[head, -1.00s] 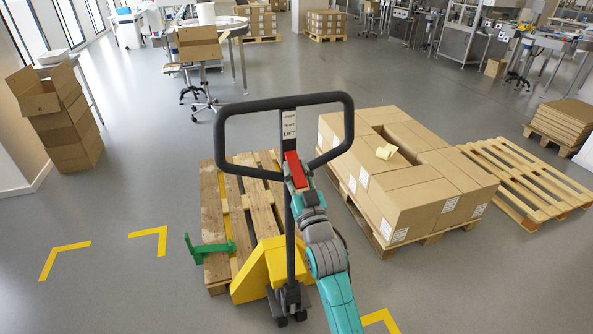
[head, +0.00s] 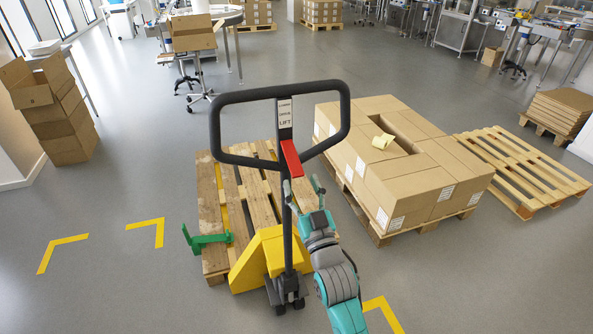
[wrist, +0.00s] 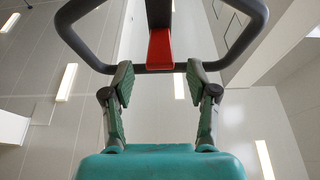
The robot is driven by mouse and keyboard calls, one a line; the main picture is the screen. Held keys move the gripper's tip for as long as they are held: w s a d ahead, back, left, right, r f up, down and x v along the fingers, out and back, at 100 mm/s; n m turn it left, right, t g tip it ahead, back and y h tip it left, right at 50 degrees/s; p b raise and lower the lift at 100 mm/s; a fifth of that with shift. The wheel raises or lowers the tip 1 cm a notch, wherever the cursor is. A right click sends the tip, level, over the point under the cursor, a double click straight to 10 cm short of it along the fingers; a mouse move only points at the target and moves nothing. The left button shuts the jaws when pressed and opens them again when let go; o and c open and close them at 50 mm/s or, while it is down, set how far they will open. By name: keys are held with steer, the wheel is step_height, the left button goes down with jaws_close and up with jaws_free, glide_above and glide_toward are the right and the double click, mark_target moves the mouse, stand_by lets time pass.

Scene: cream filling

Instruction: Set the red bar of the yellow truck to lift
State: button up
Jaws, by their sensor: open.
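The yellow truck (head: 262,258) stands with its forks in a wooden pallet (head: 206,205). Its upright shaft carries a black loop handle (head: 216,135). The red bar (head: 291,158) slopes down from the handle's centre, just below a label (head: 284,114) whose lowest word reads LIFT. In the wrist view the red bar (wrist: 160,48) hangs ahead of my gripper, in line with the gap between the fingers. My gripper (head: 303,184) is open and empty, below the bar's lower end and apart from it. In the wrist view my gripper (wrist: 160,78) has its fingers spread. I cannot tell the bar's exact setting.
A pallet of cartons (head: 410,187) stands close at the right, with an empty pallet (head: 522,170) beyond. A green bracket (head: 207,239) is at the wooden pallet's left. Stacked boxes (head: 66,125) stand at the far left. Floor with yellow marks (head: 62,247) is clear at left.

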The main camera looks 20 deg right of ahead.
steer(key=v, duration=0.4)
steer(key=shift+s, duration=0.1)
stand_by(0.4)
steer(key=s+f+g, duration=0.2)
steer(key=s+f, duration=0.5)
steer(key=s, duration=0.4)
steer(key=s+f+g, duration=0.2)
steer(key=s+f, duration=0.5)
steer(key=s, duration=0.5)
steer(key=s+g, duration=0.3)
steer(key=s, duration=1.8)
steer(key=shift+s, duration=0.35)
